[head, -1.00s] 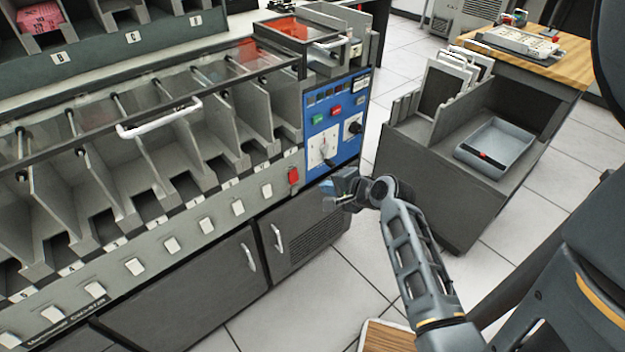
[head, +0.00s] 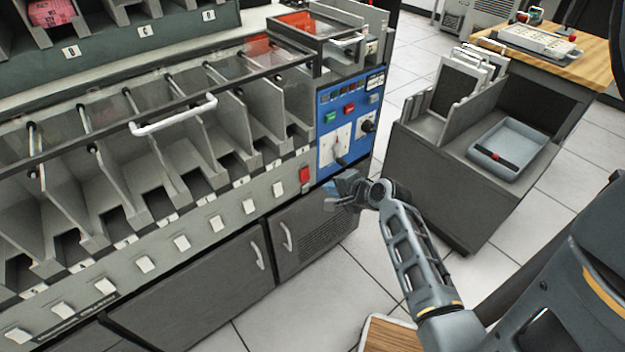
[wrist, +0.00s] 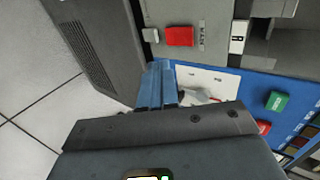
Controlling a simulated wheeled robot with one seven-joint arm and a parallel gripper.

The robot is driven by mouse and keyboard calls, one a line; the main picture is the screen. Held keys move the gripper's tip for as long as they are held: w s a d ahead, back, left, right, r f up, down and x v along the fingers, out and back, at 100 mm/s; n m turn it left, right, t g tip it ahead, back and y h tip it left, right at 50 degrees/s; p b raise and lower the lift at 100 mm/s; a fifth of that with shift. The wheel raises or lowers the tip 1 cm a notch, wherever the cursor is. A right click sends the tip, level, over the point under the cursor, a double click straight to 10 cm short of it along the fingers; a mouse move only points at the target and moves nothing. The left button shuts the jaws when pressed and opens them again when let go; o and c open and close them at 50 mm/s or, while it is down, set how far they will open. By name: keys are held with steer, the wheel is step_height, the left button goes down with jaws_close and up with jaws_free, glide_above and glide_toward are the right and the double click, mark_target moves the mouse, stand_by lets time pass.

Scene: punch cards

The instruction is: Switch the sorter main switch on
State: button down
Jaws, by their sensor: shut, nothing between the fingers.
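The sorter's blue control panel (head: 326,112) is at the machine's right end. It carries a white plate (head: 329,139) with a dark lever pointing down (head: 340,160), and a black knob (head: 367,126) on another white plate. I cannot read which control is the main switch. A green button (head: 331,117) and a red button (head: 349,108) sit above. My gripper (head: 335,192) is just below the panel, near the lever. In the wrist view its blue fingers (wrist: 158,75) are together and empty, beside the white plate (wrist: 212,82); the lever there is partly hidden.
A red switch (head: 305,174) is on the grey strip left of the panel; it also shows in the wrist view (wrist: 180,36). Cabinet doors (head: 310,235) lie below. A grey cabinet with a tray (head: 512,150) stands to the right. Tiled floor lies between.

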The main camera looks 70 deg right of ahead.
mark_target(306, 175)
steer(key=shift+w+d+r+x, duration=0.15)
steer(key=shift+r+x, duration=0.1)
steer(key=shift+x, duration=1.25)
steer(key=shift+w+r+x, duration=0.15)
steer(key=shift+r+x, duration=0.1)
steer(key=shift+x, duration=1.25)
steer(key=shift+w+d+r+x, duration=0.15)
steer(key=shift+r+x, duration=0.1)
steer(key=shift+x, duration=1.25)
steer(key=shift+w, duration=0.15)
steer(key=shift+r+p, duration=0.8)
steer(key=shift+r, duration=0.05)
